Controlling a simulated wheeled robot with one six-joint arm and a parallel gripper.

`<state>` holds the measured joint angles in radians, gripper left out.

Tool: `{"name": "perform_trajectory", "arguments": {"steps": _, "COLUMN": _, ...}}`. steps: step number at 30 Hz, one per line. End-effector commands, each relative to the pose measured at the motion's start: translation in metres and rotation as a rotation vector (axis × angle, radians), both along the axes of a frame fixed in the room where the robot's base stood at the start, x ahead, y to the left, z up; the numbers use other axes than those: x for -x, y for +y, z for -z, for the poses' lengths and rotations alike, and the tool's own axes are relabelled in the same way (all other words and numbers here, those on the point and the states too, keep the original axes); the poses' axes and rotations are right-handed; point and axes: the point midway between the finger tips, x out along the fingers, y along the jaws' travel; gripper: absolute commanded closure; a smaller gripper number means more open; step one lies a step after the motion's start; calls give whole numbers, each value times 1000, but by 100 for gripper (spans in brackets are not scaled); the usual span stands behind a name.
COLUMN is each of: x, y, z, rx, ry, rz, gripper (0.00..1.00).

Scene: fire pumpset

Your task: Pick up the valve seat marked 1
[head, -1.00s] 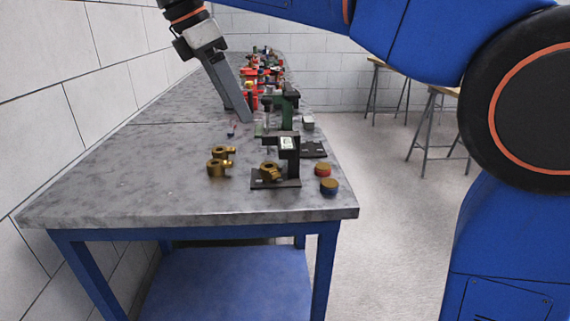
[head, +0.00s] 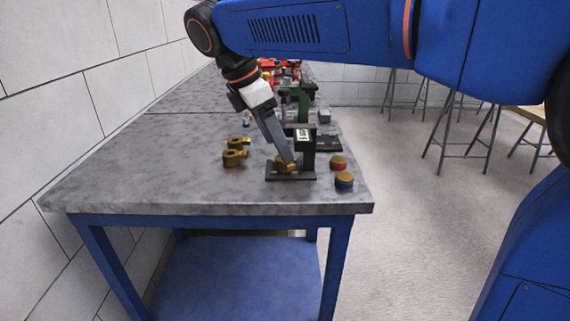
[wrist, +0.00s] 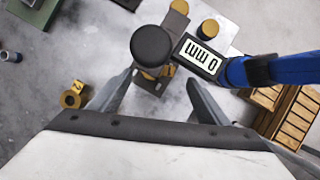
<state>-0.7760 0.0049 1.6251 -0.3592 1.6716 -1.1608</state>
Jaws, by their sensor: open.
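My gripper (head: 287,162) is open, pointing down at the black gauge stand (head: 291,177) near the table's front. In the wrist view its two fingers (wrist: 161,79) are spread on either side of a brass part (wrist: 152,73), which sits in the stand, partly hidden under a dark round knob. I see no contact with it. Two similar brass parts with lugs, a front one (head: 234,158) and a back one (head: 241,142), lie on the table to the left. One loose brass part (wrist: 73,95) shows at left in the wrist view, with a mark I cannot read surely. I cannot tell which is marked 1.
The stand's upright carries a display (wrist: 200,56) close to my right finger. A red-sided disc (head: 338,163) and a blue-sided disc (head: 344,181) stand at the right edge. A green device (head: 299,100) is behind. The table's front left is clear.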

Motion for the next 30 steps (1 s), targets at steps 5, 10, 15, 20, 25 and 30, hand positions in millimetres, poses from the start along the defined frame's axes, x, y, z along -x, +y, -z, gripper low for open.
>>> {"name": "perform_trajectory", "arguments": {"steps": 5, "x": -6, "y": -7, "z": 22, "rx": 0, "ry": 1, "rz": 0, "gripper": 30}}
{"name": "perform_trajectory", "arguments": {"steps": 10, "x": -8, "y": -14, "z": 39, "rx": 0, "ry": 1, "rz": 1, "gripper": 30}}
{"name": "perform_trajectory", "arguments": {"steps": 15, "x": -9, "y": -15, "z": 44, "rx": 0, "ry": 0, "rz": 0, "gripper": 30}}
{"name": "perform_trajectory", "arguments": {"steps": 20, "x": -9, "y": -15, "z": 44, "rx": 0, "ry": -1, "rz": 0, "gripper": 32}}
{"name": "perform_trajectory", "arguments": {"steps": 25, "x": -9, "y": -15, "z": 44, "rx": 0, "ry": -1, "rz": 0, "gripper": 73}}
{"name": "perform_trajectory", "arguments": {"steps": 30, "x": -9, "y": -15, "z": 44, "rx": 0, "ry": -1, "rz": 0, "gripper": 87}}
